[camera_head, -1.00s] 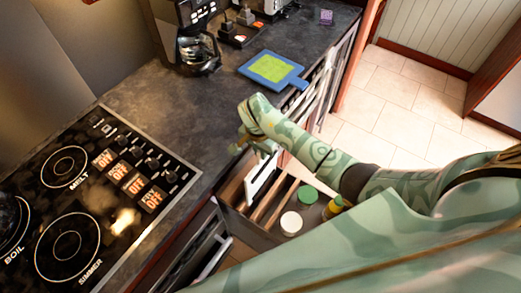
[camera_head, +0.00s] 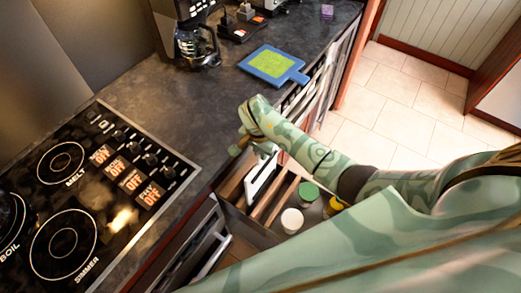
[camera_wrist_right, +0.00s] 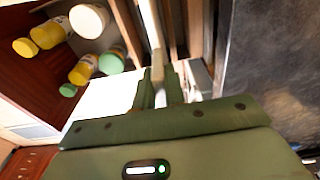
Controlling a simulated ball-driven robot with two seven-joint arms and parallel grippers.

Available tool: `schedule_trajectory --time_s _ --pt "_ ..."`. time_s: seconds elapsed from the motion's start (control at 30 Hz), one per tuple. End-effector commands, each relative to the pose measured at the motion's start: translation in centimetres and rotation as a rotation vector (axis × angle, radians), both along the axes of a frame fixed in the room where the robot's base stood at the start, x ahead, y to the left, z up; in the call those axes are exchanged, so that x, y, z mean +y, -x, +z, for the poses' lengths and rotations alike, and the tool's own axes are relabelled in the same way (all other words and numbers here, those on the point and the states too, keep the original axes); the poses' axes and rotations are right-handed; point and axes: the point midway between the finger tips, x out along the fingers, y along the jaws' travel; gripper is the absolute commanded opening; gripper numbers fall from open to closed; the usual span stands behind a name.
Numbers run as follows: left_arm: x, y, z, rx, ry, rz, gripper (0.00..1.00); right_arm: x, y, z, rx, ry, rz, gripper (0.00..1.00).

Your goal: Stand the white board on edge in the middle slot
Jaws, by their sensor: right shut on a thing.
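The white board (camera_head: 261,178) is on edge over the open drawer (camera_head: 238,225), among its wooden dividers (camera_head: 270,205). My right gripper (camera_head: 256,148) is shut on the board's upper part. In the right wrist view, the fingers (camera_wrist_right: 167,88) close around the board, whose thin white edge (camera_wrist_right: 151,25) runs away from me between wooden dividers (camera_wrist_right: 128,25). The board's lower edge is hidden, so I cannot tell whether it touches the drawer floor or exactly which slot it is in. My left gripper is not in view.
A white-lidded jar (camera_head: 292,220), a green-lidded jar (camera_head: 309,191) and a yellow container (camera_head: 335,206) stand in the drawer's right compartment. The cooktop (camera_head: 90,195) is left of the drawer. A blue-and-green cutting board (camera_head: 272,66) and coffee maker (camera_head: 196,40) are on the counter.

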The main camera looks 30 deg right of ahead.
Motion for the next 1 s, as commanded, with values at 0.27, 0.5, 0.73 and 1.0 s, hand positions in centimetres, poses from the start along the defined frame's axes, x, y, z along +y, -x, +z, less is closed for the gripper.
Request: schedule_trajectory --time_s 0.27,0.5,0.73,1.0 --pt "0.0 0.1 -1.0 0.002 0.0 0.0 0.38 0.0 -0.1 -1.3 -0.001 -0.001 -0.001 0.0" --pt "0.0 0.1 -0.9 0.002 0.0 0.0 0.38 0.0 -0.1 -1.2 -0.001 0.0 0.0 0.0" --pt "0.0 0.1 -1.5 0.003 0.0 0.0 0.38 0.0 -0.1 -2.0 -0.001 0.001 0.0 0.0" --pt "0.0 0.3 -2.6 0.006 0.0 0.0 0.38 0.0 0.0 -3.6 0.0 0.0 -0.001 0.0"
